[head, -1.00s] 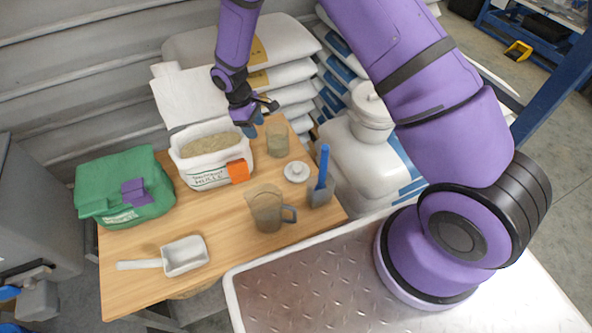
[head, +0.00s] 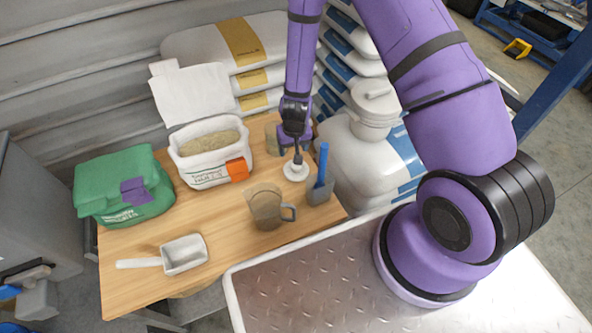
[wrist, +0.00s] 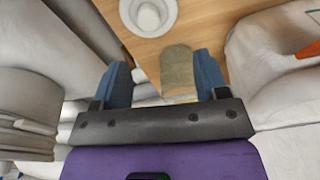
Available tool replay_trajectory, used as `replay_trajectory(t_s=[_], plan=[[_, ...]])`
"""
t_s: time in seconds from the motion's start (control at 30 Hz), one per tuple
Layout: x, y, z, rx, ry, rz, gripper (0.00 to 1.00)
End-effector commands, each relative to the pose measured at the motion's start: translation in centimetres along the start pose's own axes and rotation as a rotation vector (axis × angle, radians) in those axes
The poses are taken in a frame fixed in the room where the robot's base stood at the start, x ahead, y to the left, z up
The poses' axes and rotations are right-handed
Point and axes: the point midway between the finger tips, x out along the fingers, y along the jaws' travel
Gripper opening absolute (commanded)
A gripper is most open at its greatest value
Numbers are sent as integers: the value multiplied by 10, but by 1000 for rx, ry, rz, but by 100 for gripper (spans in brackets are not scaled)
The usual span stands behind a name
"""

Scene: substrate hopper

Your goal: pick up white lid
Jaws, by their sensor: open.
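The white lid (head: 296,174) is a small round disc with a knob. It lies on the wooden table (head: 225,250), between the blue-handled scoop and the jar. In the wrist view the lid (wrist: 148,14) shows at the top edge, partly cut off, beyond the fingertips. My gripper (head: 297,155) is over the table just behind the lid, pointing down. Its blue fingers (wrist: 163,78) are apart in the wrist view, with nothing held. The jar (wrist: 178,68) of brownish substrate shows between the fingers in that view. In the head view my gripper partly hides the jar (head: 274,141).
A measuring jug (head: 266,208) stands in front of the lid, and a blue-handled scoop (head: 319,187) stands close on its right. An open substrate bag (head: 208,172), a green bag (head: 123,190) and a white scoop (head: 184,255) are further left. Stacked sacks (head: 240,45) rise behind.

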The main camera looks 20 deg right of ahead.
Motion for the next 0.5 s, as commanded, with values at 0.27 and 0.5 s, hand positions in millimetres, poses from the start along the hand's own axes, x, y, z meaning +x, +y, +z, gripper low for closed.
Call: replay_trajectory(t_s=[0.27, 0.5], plan=[[17, 13, 5, 57, 12, 32, 67], [47, 13, 4, 55, 12, 31, 67]])
